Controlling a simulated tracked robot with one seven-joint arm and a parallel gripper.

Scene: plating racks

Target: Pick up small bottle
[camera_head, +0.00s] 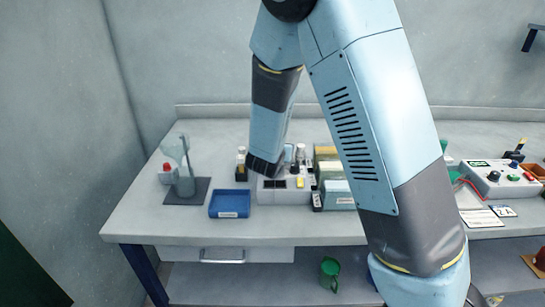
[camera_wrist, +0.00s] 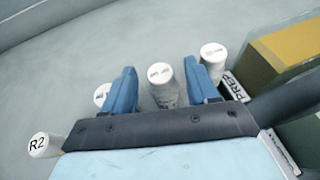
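In the wrist view my gripper (camera_wrist: 160,70) has its two blue fingers apart. A small bottle with a whitish cap (camera_wrist: 161,74) stands between them, with a narrow gap showing on each side. More capped bottles stand near: one partly behind the left finger (camera_wrist: 101,94), one just beyond the right finger (camera_wrist: 213,54), and one marked R2 (camera_wrist: 39,145) at the lower left. The lower parts of the bottles are mostly hidden. In the head view my gripper end (camera_head: 266,168) is low over the bench, and its fingers are hidden; small bottles show beside it (camera_head: 241,172) and (camera_head: 301,153).
A blue tray (camera_head: 230,204) and a grey stand with glassware (camera_head: 186,190) are left on the bench (camera_head: 290,228). Yellow and green blocks (camera_head: 327,167) stand close on the right, near a PREP label (camera_wrist: 237,87). A control box (camera_head: 492,178) is farther right.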

